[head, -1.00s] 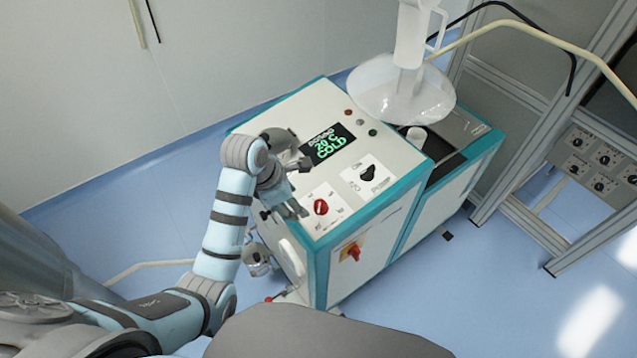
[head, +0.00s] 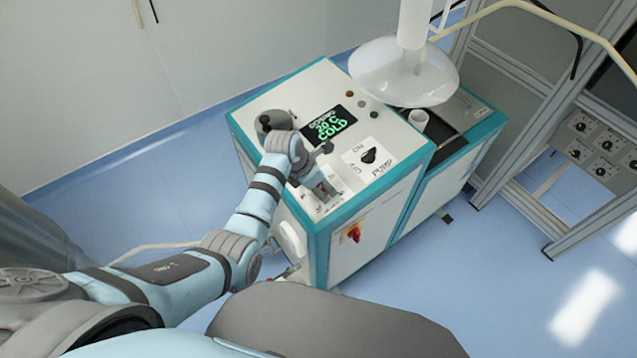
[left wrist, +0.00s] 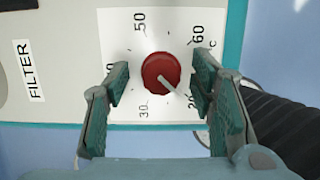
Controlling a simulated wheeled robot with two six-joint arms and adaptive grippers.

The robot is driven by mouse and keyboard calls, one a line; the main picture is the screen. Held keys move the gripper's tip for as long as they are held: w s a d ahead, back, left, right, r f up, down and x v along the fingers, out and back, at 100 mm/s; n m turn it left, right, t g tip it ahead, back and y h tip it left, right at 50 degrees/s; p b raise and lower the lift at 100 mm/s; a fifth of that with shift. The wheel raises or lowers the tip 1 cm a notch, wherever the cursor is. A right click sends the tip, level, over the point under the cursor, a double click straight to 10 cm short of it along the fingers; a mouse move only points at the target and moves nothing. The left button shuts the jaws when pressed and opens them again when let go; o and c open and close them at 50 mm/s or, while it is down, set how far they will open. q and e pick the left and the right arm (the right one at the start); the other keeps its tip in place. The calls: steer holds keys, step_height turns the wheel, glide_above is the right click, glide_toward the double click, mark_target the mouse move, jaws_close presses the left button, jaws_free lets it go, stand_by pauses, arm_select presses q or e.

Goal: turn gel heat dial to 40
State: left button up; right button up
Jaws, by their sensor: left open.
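The red gel heat dial (left wrist: 160,73) sits on a white scale plate (left wrist: 118,30) in the left wrist view. Its white pointer aims down and right, toward the partly covered 20 mark. The marks 30, 50 and 60 show; the label at the left is mostly hidden by a finger. My left gripper (left wrist: 158,84) is open, one finger on each side of the dial, with gaps visible. In the head view my left gripper (head: 325,190) is over the panel's front left corner and hides the dial. The display (head: 328,123) reads 20 C and COLD. My right gripper is out of view.
The black pump switch (head: 369,156) is just right of my gripper. A red switch (head: 354,233) is on the machine's front face. A FILTER label (left wrist: 24,72) is left of the scale.

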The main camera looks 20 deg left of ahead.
arm_select(q)
steer(key=c, duration=1.1)
